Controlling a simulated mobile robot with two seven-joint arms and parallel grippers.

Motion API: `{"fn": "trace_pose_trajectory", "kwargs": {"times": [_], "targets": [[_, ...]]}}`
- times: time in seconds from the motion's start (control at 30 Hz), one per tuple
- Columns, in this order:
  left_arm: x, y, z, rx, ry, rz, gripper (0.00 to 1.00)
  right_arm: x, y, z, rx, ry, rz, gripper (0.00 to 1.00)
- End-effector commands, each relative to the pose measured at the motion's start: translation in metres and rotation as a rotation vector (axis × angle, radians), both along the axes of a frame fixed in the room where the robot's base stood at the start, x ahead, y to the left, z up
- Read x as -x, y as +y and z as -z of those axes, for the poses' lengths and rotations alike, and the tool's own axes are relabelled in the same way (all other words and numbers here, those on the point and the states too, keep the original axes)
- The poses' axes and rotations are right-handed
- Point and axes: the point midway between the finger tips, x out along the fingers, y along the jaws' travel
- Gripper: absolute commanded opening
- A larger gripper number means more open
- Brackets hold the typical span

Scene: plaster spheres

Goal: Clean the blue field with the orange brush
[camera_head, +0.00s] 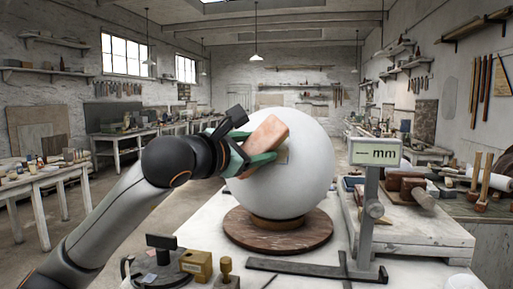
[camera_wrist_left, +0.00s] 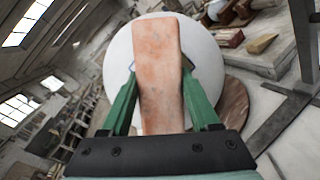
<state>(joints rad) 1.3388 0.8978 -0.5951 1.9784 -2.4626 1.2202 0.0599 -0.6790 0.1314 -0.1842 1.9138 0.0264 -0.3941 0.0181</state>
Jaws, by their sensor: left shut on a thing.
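My left gripper (camera_head: 250,155) has green fingers and is shut on a pinkish-orange block (camera_head: 268,133), the only thing here resembling the orange brush. The block is tilted in front of a large white plaster sphere (camera_head: 305,185). In the left wrist view the block (camera_wrist_left: 160,60) stands lengthwise between the two fingers and covers the middle of the sphere (camera_wrist_left: 117,62). I cannot tell whether the block touches the sphere. No blue field is visible; the block and gripper hide part of the sphere. My right gripper is not in view.
The sphere rests on a round brown base (camera_head: 277,236) on a white table. A grey gauge stand marked "mm" (camera_head: 376,152) rises close on the right. Small tools and a wooden block (camera_head: 196,265) lie at the front left. A raised board (camera_head: 420,235) holds tools.

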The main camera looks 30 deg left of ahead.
Motion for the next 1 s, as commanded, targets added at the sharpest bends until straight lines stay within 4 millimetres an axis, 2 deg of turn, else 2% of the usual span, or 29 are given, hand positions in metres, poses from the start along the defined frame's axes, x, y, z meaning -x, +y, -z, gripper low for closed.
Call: {"fn": "trace_pose_trajectory", "kwargs": {"times": [0.77,1.0], "targets": [[-0.012,0.002,0.004,0.001,-0.002,0.000,0.00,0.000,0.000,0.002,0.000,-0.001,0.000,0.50],[-0.008,0.007,0.012,0.000,-0.001,0.000,0.00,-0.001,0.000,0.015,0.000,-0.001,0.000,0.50]]}}
